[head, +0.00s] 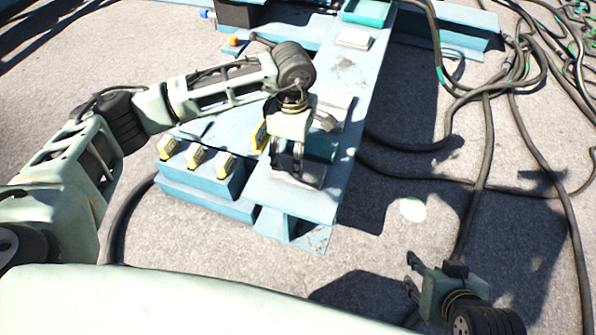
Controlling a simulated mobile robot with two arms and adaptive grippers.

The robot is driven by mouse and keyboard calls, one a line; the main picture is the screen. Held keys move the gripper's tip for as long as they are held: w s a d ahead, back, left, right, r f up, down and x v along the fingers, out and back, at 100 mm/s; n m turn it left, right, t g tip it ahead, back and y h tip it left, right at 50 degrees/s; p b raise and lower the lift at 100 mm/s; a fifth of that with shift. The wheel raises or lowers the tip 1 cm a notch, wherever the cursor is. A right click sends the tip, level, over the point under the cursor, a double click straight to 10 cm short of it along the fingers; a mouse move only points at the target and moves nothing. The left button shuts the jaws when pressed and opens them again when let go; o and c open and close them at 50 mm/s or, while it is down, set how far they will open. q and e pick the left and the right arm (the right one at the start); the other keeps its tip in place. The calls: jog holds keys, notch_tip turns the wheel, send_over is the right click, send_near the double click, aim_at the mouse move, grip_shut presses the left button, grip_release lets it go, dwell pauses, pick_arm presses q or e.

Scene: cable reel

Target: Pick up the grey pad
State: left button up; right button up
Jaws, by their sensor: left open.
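My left gripper (291,170) is open and points down over the near end of a light blue bench. Its fingers are in front of a pale grey pad (314,178) near the bench's front edge; I cannot tell whether they touch it. A second pale grey pad (338,103) lies just behind the gripper, partly hidden by it. A third grey pad (354,38) lies farther back on the bench in plain view. Which one is the task's pad is not clear. My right gripper (411,274) is low at the right, its fingers apart and nothing between them.
The blue bench (345,75) runs away from me. Several yellow blocks (196,156) stand on a blue box left of it. A teal tray (367,12) is at the far end. Dark cables (487,140) cross the grey ground at right, near a pale disc (412,210).

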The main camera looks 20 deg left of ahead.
pick_arm(q)
jog(key=f, duration=0.3)
jog(key=d+f+b, duration=0.1)
jog(key=f, duration=0.1)
jog(key=shift+d+f, duration=0.1)
jog(key=shift+f, duration=0.4)
pick_arm(e)
jog(key=w+a+r+t+y, duration=0.1)
jog(key=w+a+r+t, duration=0.1)
jog(key=w+r+t, duration=0.2)
jog(key=w, duration=0.2)
jog(key=shift+w+a+r, duration=0.2)
jog(key=shift+w+r, duration=0.15)
jog(key=shift+w, duration=0.05)
pick_arm(q)
jog(key=shift+c, duration=0.2)
jog(key=c, duration=0.8)
